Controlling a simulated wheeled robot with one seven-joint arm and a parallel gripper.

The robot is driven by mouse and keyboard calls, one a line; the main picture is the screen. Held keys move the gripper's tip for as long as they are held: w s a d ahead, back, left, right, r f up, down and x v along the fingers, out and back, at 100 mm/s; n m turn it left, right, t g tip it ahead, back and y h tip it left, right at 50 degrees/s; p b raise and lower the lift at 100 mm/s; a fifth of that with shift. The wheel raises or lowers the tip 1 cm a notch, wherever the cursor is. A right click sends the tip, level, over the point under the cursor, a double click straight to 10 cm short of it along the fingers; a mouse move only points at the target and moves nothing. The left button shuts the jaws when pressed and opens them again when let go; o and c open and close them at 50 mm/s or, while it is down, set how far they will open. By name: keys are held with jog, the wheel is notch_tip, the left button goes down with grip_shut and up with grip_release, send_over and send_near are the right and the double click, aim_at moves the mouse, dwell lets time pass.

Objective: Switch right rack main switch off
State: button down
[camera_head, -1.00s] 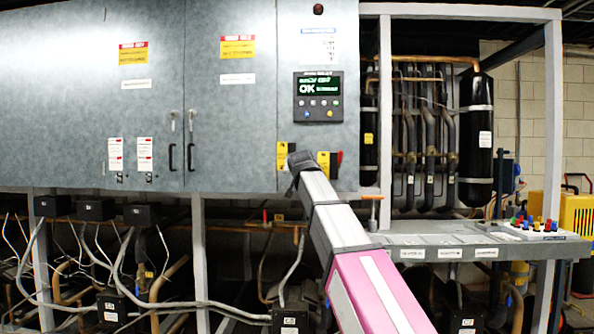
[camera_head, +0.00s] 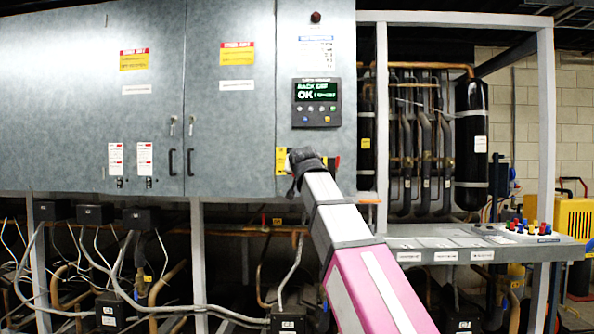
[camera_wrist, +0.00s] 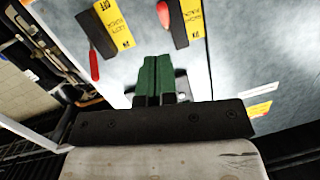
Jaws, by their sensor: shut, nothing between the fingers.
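Two black-and-yellow switch plates sit low on the grey cabinet. In the head view the left plate (camera_head: 282,161) is partly visible; my gripper (camera_head: 301,158) largely hides the right one, leaving a red bit of its handle (camera_head: 337,160). The wrist view, turned over, shows one plate (camera_wrist: 105,30) at left with its red handle (camera_wrist: 93,65) swung out, and another plate (camera_wrist: 186,20) at top with its red handle (camera_wrist: 163,13). Their labels are hard to read. My green fingers (camera_wrist: 157,62) are shut and empty, pointing between the plates, apart from both handles in the picture.
A display panel (camera_head: 317,102) showing green text is above the switches. A grey shelf (camera_head: 420,243) with coloured knobs is at right, beside frame posts (camera_head: 546,130) and black cylinders (camera_head: 471,140). Pipes and cables fill the space below the cabinet.

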jog(key=shift+s+d, duration=0.15)
jog(key=shift+s, duration=1.3)
jog(key=w+d+f+g+h, duration=0.1)
jog(key=d+f+g, duration=0.15)
jog(key=f, duration=1.05)
jog(key=d+f+g, duration=0.2)
jog(key=d+f, duration=0.2)
jog(key=f, duration=0.9)
jog(key=w+d+f+g+h, duration=0.1)
jog(key=d+f+g, duration=0.25)
jog(key=f, duration=0.95)
jog(key=s+d+f+g, duration=0.2)
jog(key=s+f, duration=0.4)
jog(key=f, duration=0.5)
jog(key=s+d+f+g, duration=0.3)
jog(key=s+d+f, duration=0.2)
jog(key=f, duration=0.6)
jog(key=s+d+f+g, duration=0.3)
jog(key=s+f, duration=0.6)
jog(key=f, duration=0.1)
jog(key=shift+d+f+n, duration=0.3)
jog(key=shift+d+f, duration=0.1)
jog(key=shift+a, duration=0.1)
